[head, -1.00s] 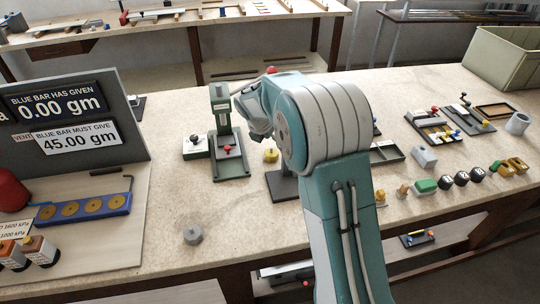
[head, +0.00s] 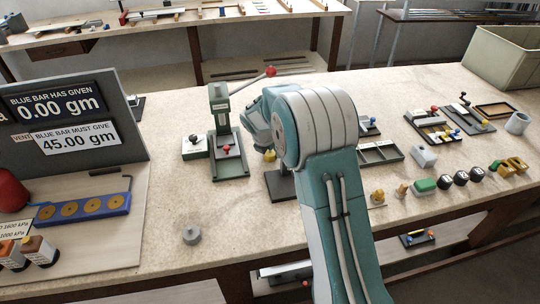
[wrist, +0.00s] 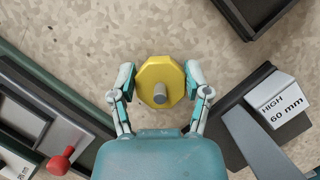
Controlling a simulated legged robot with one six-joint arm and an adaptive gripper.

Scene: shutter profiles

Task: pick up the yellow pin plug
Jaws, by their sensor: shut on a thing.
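The yellow pin plug (wrist: 158,82) is an octagonal yellow disc with a grey round pin at its middle, seen from above in the wrist view. My gripper (wrist: 159,80) is shut on it, with one finger pad against its left side and one against its right. In the head view a small part of the yellow pin plug (head: 269,156) shows below my wrist, just left of a dark stand. My fingers are mostly hidden behind my arm there. Whether the plug touches the bench or hangs slightly above it, I cannot tell.
A green press with a red-knobbed lever (head: 229,155) stands close on the left. A dark stand (head: 282,186) and a block marked "HIGH 60 mm" (wrist: 277,102) are close on the right. A grey weight (head: 191,235) lies front left. Several small parts line the right side.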

